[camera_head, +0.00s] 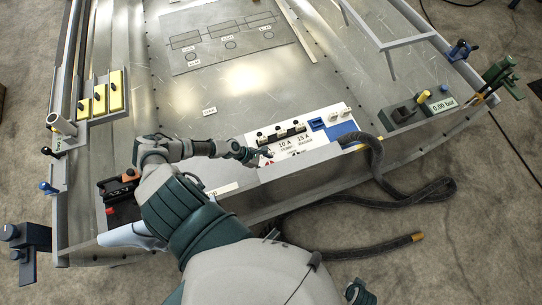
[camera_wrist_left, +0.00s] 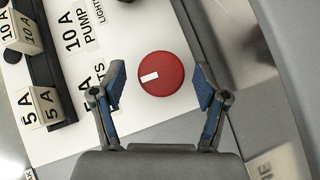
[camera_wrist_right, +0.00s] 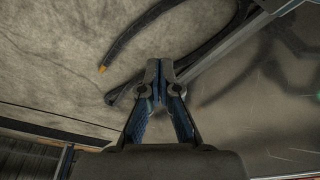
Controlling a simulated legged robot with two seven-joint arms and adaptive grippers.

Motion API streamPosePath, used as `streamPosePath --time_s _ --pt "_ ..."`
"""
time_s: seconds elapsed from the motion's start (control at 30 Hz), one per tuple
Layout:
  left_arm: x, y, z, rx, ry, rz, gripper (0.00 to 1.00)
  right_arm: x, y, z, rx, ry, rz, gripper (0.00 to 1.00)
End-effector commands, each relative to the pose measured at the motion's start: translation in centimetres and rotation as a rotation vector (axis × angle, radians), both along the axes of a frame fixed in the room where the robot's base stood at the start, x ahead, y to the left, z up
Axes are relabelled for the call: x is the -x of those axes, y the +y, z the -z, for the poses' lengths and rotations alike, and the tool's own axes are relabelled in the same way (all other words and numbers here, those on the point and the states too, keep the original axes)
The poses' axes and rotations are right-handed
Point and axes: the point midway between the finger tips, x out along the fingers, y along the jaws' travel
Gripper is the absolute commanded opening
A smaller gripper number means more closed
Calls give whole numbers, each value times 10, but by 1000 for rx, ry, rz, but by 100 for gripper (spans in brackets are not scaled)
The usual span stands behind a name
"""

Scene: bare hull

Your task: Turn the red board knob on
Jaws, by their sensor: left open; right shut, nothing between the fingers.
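The red board knob (camera_wrist_left: 165,82) is round with a white pointer mark, which points left and slightly down in the left wrist view. It sits on a white panel (camera_wrist_left: 135,28) with printed labels. My left gripper (camera_wrist_left: 160,79) is open, its two fingers on either side of the knob with a gap at each side. In the head view my left gripper (camera_head: 258,155) is over the left part of the panel and mostly hides the knob. My right gripper (camera_wrist_right: 160,70) is shut and empty, away from the panel, above the floor side of the hull edge.
Fuses (camera_wrist_left: 42,106) marked 5 A and 10 A stand beside the knob. A blue connector (camera_head: 318,124) and white switches are on the panel's right. A dark hose (camera_head: 410,195) runs over the hull edge to the floor. A display box (camera_head: 440,104) stands at right.

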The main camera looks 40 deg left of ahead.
Motion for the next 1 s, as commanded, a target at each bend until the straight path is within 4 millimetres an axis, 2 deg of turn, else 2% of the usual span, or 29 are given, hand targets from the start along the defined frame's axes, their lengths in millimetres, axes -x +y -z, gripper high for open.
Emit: streamPosePath --time_s 0.13,0.43,0.47,0.67,0.7,1.0 --pt "-5 -6 9 1 0 1 74 0 0 -6 1 -2 0 0" --pt "-6 -6 10 2 -1 1 74 0 2 -9 3 -2 1 0" --pt "-6 -6 10 2 0 1 69 0 2 -9 3 -2 1 0" --pt "-6 -6 10 1 -1 0 19 -1 2 -9 2 -2 2 0" --pt "-6 -6 10 1 -1 0 14 -1 2 -9 1 -2 1 0" --pt "-7 -6 10 -1 -2 28 14 1 2 -8 2 4 2 0"
